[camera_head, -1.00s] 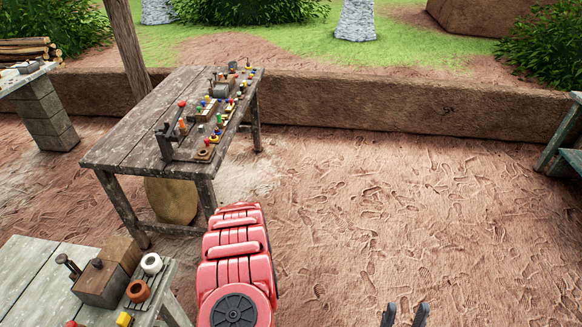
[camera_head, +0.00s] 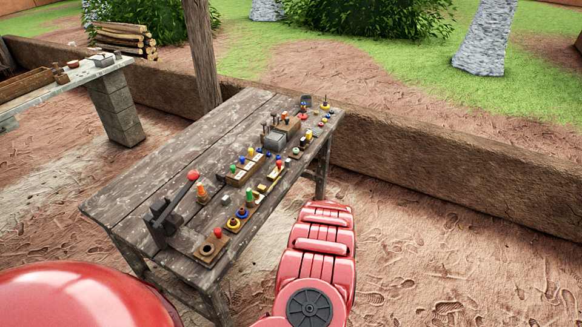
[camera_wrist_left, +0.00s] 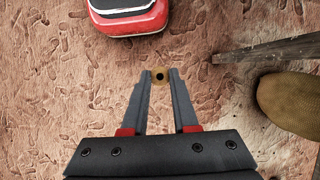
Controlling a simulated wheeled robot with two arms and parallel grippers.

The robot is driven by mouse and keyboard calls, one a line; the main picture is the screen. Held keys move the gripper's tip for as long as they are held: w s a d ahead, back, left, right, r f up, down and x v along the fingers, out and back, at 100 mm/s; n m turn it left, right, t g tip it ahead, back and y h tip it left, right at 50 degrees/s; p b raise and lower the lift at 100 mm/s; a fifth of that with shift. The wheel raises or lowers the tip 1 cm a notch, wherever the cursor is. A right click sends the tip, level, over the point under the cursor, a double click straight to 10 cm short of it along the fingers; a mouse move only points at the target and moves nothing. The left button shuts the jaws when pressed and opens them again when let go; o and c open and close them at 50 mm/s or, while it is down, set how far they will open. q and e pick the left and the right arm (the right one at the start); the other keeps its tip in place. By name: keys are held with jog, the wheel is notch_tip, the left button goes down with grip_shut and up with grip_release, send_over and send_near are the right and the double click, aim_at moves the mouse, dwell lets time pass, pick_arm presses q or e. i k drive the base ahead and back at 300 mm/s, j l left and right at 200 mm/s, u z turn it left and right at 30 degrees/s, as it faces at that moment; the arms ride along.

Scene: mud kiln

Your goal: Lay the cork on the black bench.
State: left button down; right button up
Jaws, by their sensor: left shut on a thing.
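In the left wrist view my left gripper (camera_wrist_left: 160,73) is shut on a small tan round piece with a dark centre, which I take to be the cork (camera_wrist_left: 159,76). It is held between the fingertips over bare earth. The dark weathered wooden bench (camera_head: 140,180), the darkest in the head view, stands left of centre. An edge of a dark wooden top also shows at the right of the left wrist view (camera_wrist_left: 275,48), apart from the gripper. Neither gripper shows in the head view.
The bench's right side is crowded with coloured pegs (camera_head: 249,196), blocks and a lever with a red knob (camera_head: 193,176). Its left and far-left top is bare. A wooden post (camera_head: 202,55) rises behind it. A round brown object (camera_wrist_left: 292,103) lies near the bench in the wrist view.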

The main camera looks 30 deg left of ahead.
aim_at(336, 110)
jog(key=i, duration=1.1)
jog(key=i+u, duration=0.1)
jog(key=i, duration=1)
